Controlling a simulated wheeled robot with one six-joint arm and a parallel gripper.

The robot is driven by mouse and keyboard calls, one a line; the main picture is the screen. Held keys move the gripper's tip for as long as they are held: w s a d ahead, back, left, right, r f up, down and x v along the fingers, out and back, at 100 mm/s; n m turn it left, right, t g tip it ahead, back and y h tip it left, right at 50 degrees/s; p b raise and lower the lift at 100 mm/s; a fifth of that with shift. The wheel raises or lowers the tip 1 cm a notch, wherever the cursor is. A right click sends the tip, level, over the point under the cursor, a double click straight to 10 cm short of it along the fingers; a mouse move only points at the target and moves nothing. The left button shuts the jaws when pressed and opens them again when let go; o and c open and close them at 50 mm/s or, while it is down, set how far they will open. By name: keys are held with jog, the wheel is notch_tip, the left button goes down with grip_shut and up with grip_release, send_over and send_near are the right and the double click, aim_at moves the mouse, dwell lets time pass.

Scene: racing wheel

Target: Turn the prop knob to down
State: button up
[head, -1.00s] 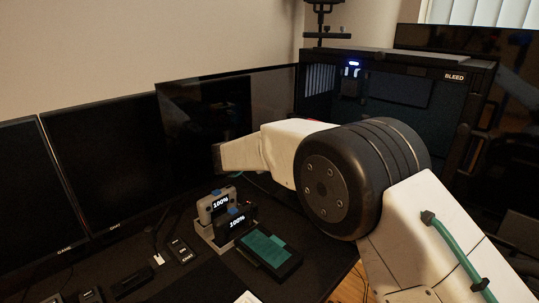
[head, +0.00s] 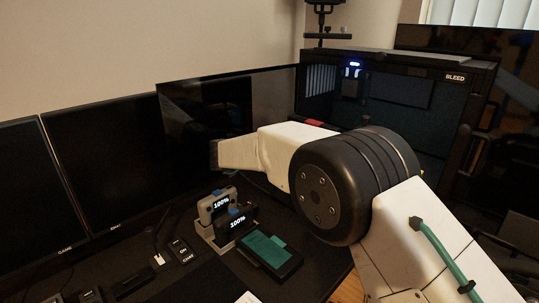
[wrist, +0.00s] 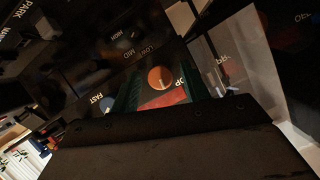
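In the wrist view an orange-red round knob (wrist: 161,78) sits on a dark panel, beside a red patch and a partly covered label ending in "OP". I cannot read its pointer direction clearly. My gripper (wrist: 163,64) shows as a dark body across the bottom of the wrist view, with teal-edged fingers standing apart to the left and right of the knob. The knob shows between them; I cannot tell whether either finger touches it.
A blue knob (wrist: 108,105) by a "FAST" label is close to the left finger in the wrist view. The head view shows a black case (head: 400,95) marked "BLEED", dark monitors (head: 115,150), and a stand with "100%" displays (head: 222,222) near my arm.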

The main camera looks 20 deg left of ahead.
jog(key=v, duration=0.7)
jog(key=shift+s+r, duration=0.2)
jog(key=shift+s, duration=0.15)
jog(key=shift+a, duration=0.1)
